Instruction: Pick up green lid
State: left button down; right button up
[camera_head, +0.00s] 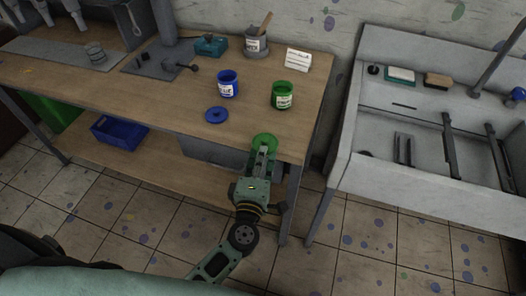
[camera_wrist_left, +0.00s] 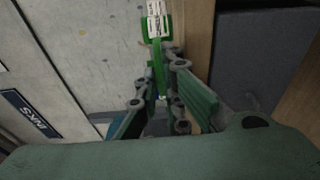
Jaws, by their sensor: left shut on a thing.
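The round green lid (camera_head: 264,140) is at the tips of my left gripper (camera_head: 262,155), by the front edge of the workbench. In the left wrist view the lid (camera_wrist_left: 158,72) shows as a thin green edge between the fingertips of my left gripper (camera_wrist_left: 160,98). The gripper is shut on it. I cannot tell whether the lid touches the bench top. The open green jar (camera_head: 283,96) with a white label stands upright behind the lid; it also shows at the top of the left wrist view (camera_wrist_left: 155,28). My right gripper is not in view.
On the workbench (camera_head: 160,99), a blue jar (camera_head: 228,85) stands behind its blue lid (camera_head: 216,115). A grey pot (camera_head: 256,43) and white card (camera_head: 298,60) stand farther back. A grey sink unit (camera_head: 430,180) is at the right. The bench's left front part is clear.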

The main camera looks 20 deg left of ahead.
pick_arm(q)
jog(key=s+d+r+p, duration=0.1)
jog(key=s+r+p, duration=0.2)
jog(key=s, duration=0.9)
jog(key=shift+s+d+r, duration=0.2)
jog(key=shift+s+r, duration=0.15)
jog(key=shift+r, duration=0.5)
